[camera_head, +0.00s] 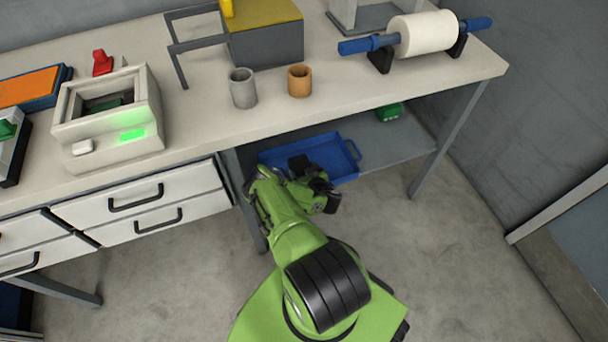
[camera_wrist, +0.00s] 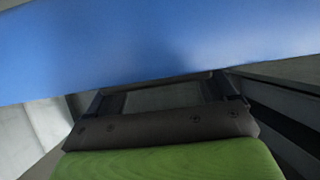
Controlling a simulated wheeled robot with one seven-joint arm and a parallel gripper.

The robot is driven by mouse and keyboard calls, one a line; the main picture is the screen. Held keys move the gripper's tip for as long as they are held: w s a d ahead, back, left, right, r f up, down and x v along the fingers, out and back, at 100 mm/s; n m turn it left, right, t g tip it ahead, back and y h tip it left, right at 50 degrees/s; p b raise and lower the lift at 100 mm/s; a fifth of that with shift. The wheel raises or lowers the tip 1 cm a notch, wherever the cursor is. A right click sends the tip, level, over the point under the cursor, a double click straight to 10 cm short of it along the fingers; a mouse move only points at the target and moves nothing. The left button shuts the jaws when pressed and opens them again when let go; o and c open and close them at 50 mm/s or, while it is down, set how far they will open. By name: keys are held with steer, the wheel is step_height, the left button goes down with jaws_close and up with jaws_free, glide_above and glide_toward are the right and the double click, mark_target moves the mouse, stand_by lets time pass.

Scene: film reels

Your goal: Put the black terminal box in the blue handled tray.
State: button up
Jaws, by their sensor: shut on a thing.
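The blue handled tray (camera_head: 338,153) lies on the low shelf under the workbench, with a handle at its right end. My gripper (camera_head: 306,176) is at the tray's front, reaching in from the front. A small dark block, which I take for the black terminal box (camera_head: 299,162), shows at the gripper's end, over or in the tray; I cannot tell if it touches the floor of the tray. In the wrist view a blue surface, likely the tray (camera_wrist: 160,45), fills the top and hides the fingertips and the grip itself.
A green object (camera_head: 388,113) sits on the low shelf (camera_head: 400,140) right of the tray. The benchtop (camera_head: 210,125) above the shelf carries a grey cup (camera_head: 243,89), an orange-brown cup (camera_head: 300,81) and a roll on a blue bar (camera_head: 425,35). Drawers (camera_head: 150,205) stand left. The floor at right is clear.

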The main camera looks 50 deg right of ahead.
steer(key=shift+w+f, duration=0.1)
steer(key=shift+f, duration=0.15)
steer(key=o, duration=1.4)
steer(key=p+v, duration=0.5)
steer(key=v, duration=0.7)
